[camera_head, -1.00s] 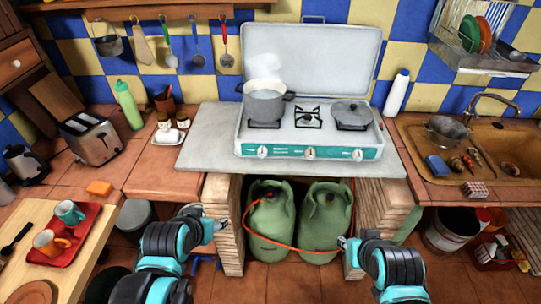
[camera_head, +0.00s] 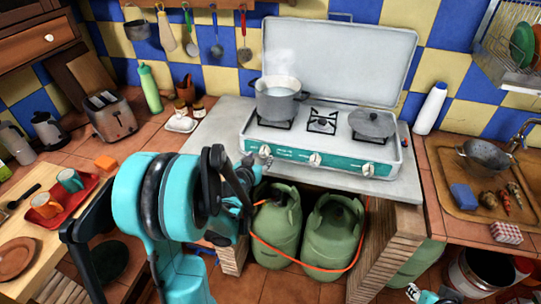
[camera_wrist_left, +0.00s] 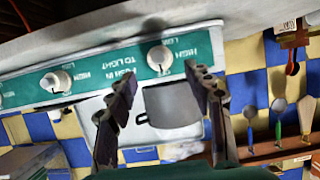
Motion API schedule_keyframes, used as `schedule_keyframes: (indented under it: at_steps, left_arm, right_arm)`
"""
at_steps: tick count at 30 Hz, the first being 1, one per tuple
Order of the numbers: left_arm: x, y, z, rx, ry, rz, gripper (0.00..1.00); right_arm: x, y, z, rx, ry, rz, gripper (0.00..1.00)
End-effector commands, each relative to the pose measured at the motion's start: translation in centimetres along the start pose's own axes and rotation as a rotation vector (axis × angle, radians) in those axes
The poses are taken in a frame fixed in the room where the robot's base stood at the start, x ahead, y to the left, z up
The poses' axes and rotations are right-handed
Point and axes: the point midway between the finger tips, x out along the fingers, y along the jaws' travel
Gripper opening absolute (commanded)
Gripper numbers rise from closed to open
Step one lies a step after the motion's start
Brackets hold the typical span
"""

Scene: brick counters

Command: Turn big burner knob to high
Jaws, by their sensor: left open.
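The gas stove (camera_head: 284,154) has a teal front panel with three white knobs: left knob (camera_head: 265,150), middle knob (camera_head: 315,159) and right knob (camera_head: 368,169). I cannot tell which belongs to the big burner. My left gripper (camera_head: 258,170) is just in front of and below the left knob, partly hidden by my arm. In the left wrist view, the open fingers (camera_wrist_left: 160,82) are spread with the knob (camera_wrist_left: 160,57) ahead, between and beyond their tips, apparently untouched. Its HIGH and LOW labels appear upside down. My right gripper (camera_head: 413,291) barely shows at the bottom edge; its fingers are unclear.
A steaming grey pot (camera_head: 278,100) stands on the left burner and a lidded pan (camera_head: 372,124) on the right. Two green gas cylinders (camera_head: 333,232) with an orange hose stand under the counter. The counter slab (camera_head: 215,135) left of the stove is bare.

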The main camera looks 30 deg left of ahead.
Motion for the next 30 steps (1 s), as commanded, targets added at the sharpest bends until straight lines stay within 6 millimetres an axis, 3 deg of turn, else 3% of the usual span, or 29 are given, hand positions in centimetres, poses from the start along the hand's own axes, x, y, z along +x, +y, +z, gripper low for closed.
schedule_keyframes:
  at_steps: [3, 9, 20, 21, 27, 30]
  left_arm:
    - [2.3, 0.1, 0.2, 0.0, 0.0, 0.002, 0.52]
    - [5.0, 0.1, 0.1, 0.0, 0.0, 0.002, 0.52]
    - [5.8, 0.1, 0.0, -0.001, 0.0, 0.002, 0.52]
    - [5.8, 0.1, 0.0, -0.001, 0.0, 0.002, 0.49]
    - [5.8, 0.1, 0.0, 0.0, 0.0, 0.002, 0.02]
    - [5.8, 0.1, 0.0, -0.001, 0.0, 0.002, 0.02]
  right_arm:
    - [0.8, 0.0, 0.5, 0.0, 0.0, 0.0, 0.3]
    - [1.4, 0.0, 1.0, 0.0, 0.0, 0.0, 0.3]
    - [1.4, 0.0, 1.0, 0.0, 0.0, 0.0, 0.3]
    - [1.4, 0.0, 1.0, 0.0, 0.0, 0.0, 0.3]
    - [1.5, 0.0, 1.0, 0.0, 0.0, 0.0, 0.3]
    - [1.5, 0.0, 1.0, 0.0, 0.0, 0.0, 0.3]
